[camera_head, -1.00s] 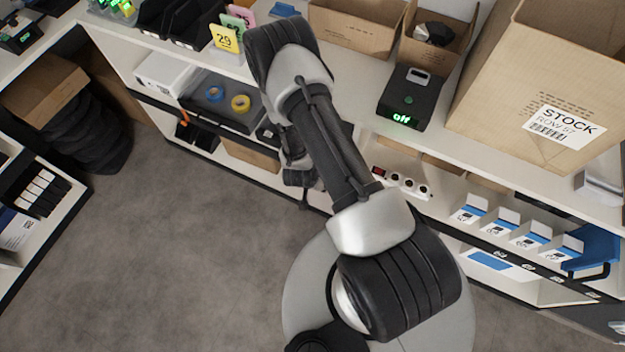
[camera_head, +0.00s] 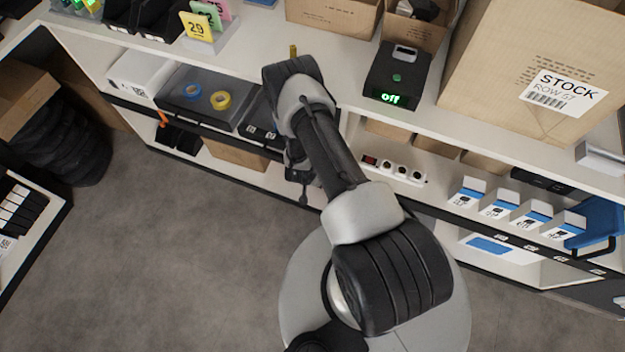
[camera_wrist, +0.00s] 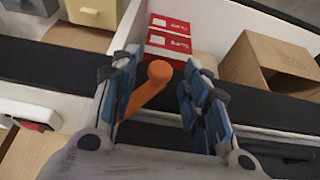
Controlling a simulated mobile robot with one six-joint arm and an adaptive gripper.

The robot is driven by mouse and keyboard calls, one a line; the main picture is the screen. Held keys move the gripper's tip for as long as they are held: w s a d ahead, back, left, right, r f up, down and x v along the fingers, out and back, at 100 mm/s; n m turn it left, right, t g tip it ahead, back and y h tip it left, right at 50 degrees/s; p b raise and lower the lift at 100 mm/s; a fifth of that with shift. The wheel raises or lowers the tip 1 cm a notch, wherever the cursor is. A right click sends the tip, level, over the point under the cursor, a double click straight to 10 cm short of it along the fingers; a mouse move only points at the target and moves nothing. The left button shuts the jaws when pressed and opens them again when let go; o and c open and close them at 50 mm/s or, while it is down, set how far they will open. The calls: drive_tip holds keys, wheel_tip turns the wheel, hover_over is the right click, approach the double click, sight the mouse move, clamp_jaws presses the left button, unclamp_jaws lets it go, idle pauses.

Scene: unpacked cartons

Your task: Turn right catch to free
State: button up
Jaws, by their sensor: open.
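An orange catch (camera_wrist: 145,92) with a round knob at its upper end slants across the wrist view, in front of a dark bar. My gripper (camera_wrist: 158,80) is open, with its blue-padded fingers on either side of the catch. The catch lies nearer the left finger, and I cannot tell whether they touch. In the head view another small orange piece (camera_head: 162,118) shows at the left of the shelf front. My arm covers the area to its right there, so the catch between my fingers is hidden in that view.
In the wrist view, red-and-white boxes (camera_wrist: 168,42) and an open brown carton (camera_wrist: 262,68) lie beyond the dark bar (camera_wrist: 60,58). In the head view a black device (camera_head: 397,78) reading "off" and a large STOCK carton (camera_head: 500,65) stand on the counter. The floor (camera_head: 190,240) is clear.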

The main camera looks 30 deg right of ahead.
drive_tip(key=shift+w+d+f, duration=0.1)
drive_tip(key=shift+f, duration=0.15)
drive_tip(key=shift+c, duration=0.3)
clamp_jaws()
drive_tip(key=shift+w, duration=0.1)
drive_tip(key=shift+w+r, duration=0.1)
idle(0.5)
